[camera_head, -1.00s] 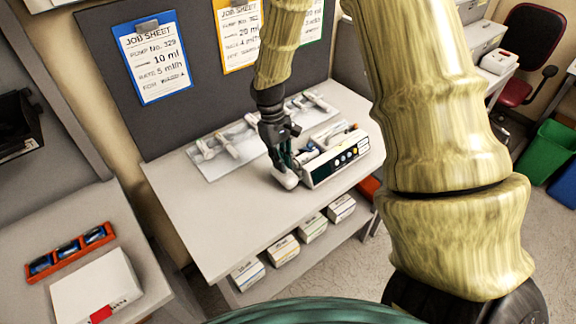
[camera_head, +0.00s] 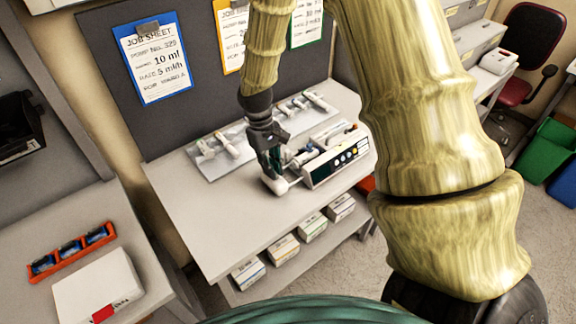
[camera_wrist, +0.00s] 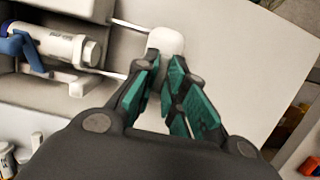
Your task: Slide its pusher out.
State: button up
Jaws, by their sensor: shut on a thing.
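The infusion pump (camera_head: 340,160) is a white box with a dark green front panel, on the bench in the head view. Its pusher (camera_head: 274,185) is a pale block beyond the pump's left end. In the wrist view the pusher (camera_wrist: 166,40) is a white rounded block on two thin rods that run left to the pump. My gripper (camera_head: 272,170) is shut on the pusher; its teal fingers (camera_wrist: 165,75) are on the block in the wrist view. A syringe barrel (camera_wrist: 68,45) with a blue clamp (camera_wrist: 18,45) lies in the pump, apart from the pusher.
A pale tray (camera_head: 215,165) with several syringes lies behind my gripper. Job sheets (camera_head: 153,58) hang on the grey panel. Boxes (camera_head: 283,250) stand on the shelf below. The bench top left of the pusher is clear.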

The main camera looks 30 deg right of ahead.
jog(key=shift+s+a, duration=0.1)
jog(key=shift+a, duration=1.1)
jog(key=shift+a+p, duration=0.3)
jog(key=shift+p, duration=0.15)
jog(key=o, duration=0.6)
jog(key=shift+c, duration=0.2)
jog(key=shift+r, duration=0.1)
jog(key=s+p+v, duration=0.1)
jog(key=p+v, duration=0.4)
jog(key=v, duration=0.1)
jog(key=shift+s+r+p, duration=0.3)
jog(key=shift+r+p, duration=0.1)
jog(key=shift+r, duration=0.1)
jog(key=shift+d, duration=0.1)
